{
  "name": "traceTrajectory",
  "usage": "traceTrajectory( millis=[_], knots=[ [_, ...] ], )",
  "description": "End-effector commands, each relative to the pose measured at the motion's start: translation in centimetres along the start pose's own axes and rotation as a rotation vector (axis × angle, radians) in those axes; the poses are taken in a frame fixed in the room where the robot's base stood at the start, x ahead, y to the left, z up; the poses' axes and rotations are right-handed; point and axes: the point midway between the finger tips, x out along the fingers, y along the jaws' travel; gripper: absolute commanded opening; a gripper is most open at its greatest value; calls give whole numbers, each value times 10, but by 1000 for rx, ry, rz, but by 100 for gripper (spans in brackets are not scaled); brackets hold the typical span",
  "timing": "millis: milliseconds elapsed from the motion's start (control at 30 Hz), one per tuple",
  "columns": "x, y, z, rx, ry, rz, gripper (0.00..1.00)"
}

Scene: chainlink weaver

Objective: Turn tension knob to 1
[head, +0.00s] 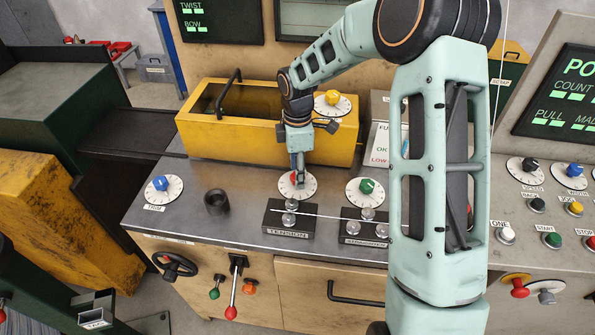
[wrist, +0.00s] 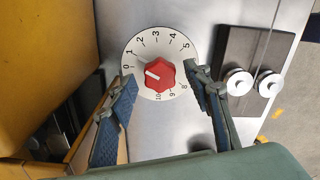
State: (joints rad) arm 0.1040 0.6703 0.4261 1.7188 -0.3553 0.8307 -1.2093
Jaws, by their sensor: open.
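The red tension knob (wrist: 160,74) sits on a white dial (wrist: 150,40) numbered from 0 to 10 in the wrist view. Its white mark points left and slightly up, toward the 0 and 1 side; the exact reading is unclear. My gripper (wrist: 162,78) is open, with one finger on each side of the knob and visible gaps to it. In the head view my gripper (head: 297,180) points down over the white dial (head: 309,187), behind the TENSION block (head: 279,227), and hides most of the red knob (head: 293,178).
A yellow bin (head: 230,140) with a black handle stands behind the dial. A green knob (head: 366,187) on its own dial is to the right. A blue knob (head: 160,183) and a black cup (head: 216,202) are to the left. A thread runs across the rollers in front.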

Motion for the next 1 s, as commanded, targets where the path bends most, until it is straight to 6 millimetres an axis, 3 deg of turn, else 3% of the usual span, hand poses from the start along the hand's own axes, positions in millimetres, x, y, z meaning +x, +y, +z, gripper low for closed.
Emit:
traceTrajectory(
  millis=[533, 700, 1000],
  knots=[
    [-101, 1, 0, 1, 1, 5, 45],
    [-115, 0, 0, 0, 0, 2, 45],
    [-117, 0, 0, 0, 0, 2, 45]
  ],
)
